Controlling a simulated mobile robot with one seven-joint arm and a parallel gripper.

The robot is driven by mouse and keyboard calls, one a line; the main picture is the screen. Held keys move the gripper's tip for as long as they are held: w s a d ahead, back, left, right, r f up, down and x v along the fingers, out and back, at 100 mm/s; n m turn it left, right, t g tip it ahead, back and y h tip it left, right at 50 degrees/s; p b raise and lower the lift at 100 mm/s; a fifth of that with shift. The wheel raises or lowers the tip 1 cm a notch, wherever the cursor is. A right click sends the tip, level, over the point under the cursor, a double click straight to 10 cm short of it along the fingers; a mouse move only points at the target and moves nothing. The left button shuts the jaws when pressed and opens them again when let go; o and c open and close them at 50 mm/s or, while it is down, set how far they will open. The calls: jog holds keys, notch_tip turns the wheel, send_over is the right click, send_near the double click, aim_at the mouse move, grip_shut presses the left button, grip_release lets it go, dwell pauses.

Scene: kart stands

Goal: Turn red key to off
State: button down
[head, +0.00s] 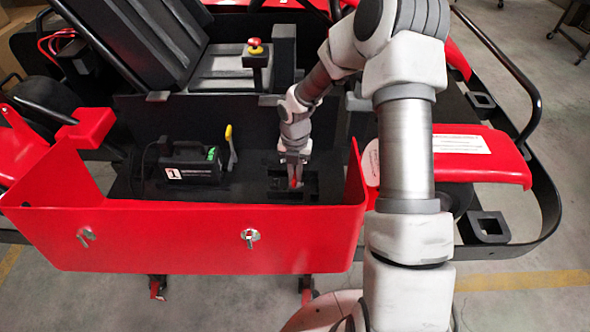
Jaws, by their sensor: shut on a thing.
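The red key (296,184) stands in a dark recessed fitting behind the red front panel, right of the panel's middle. My gripper (293,172) points down at it from above. Its fingers are closed around the key's upper part, so only a small red piece shows between and below them. The angle of the key and any off marking are too small to make out.
A black box with a green light (190,163) and a yellow-tipped lever (230,145) stand left of my gripper. The red front panel (165,235) rises before the key. A red-and-yellow button (255,47) is on a post behind. A red fender (480,155) is at right.

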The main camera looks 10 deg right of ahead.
jog(key=shift+n+p, duration=0.4)
jog(key=shift+n, duration=0.5)
jog(key=c, duration=0.8)
grip_release()
jog(key=shift+c, duration=0.2)
